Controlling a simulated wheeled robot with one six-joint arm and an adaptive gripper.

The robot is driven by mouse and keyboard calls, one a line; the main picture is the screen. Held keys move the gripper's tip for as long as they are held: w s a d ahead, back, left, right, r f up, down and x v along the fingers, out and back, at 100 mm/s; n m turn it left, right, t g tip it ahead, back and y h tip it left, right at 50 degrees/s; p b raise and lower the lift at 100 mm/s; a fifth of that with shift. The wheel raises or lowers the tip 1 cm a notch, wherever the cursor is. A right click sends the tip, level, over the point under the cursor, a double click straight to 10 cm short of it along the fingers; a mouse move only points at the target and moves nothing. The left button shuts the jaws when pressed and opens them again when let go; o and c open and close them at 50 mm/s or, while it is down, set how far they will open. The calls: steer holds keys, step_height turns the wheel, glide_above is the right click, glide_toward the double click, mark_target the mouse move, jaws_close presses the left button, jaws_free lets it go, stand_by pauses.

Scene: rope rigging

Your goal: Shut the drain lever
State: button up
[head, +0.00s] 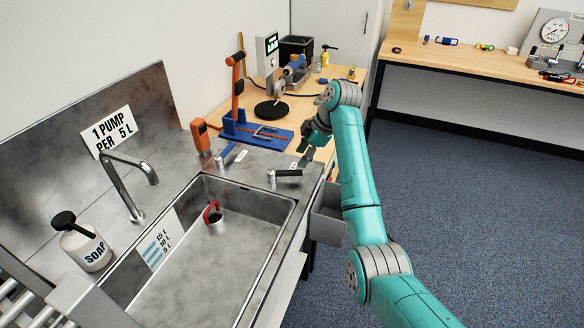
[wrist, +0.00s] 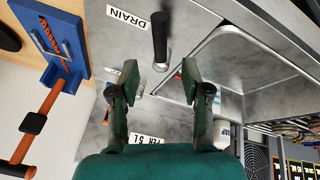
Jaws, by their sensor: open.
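The drain lever (head: 287,173) has a black handle on a metal hub, at the sink's far right rim beside a white label. In the head view its handle lies roughly along the rim, pointing right. In the wrist view the drain lever (wrist: 160,38) is next to the DRAIN label (wrist: 127,18). My gripper (head: 308,150) is open and empty above the worktop, just beyond the lever in the head view. In the wrist view, my gripper (wrist: 162,78) has its fingers spread either side of the lever's near end. I cannot tell any contact.
A blue-handled lever (head: 237,152) with another label stands left of the drain lever. The basin (head: 190,275) holds a red-handled piece (head: 212,213). An orange-and-blue stand (head: 258,132) is behind, on the wooden bench. A soap bottle (head: 82,245) stands at left.

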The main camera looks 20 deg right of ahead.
mark_target(292, 171)
steer(key=x, duration=0.8)
jaws_close()
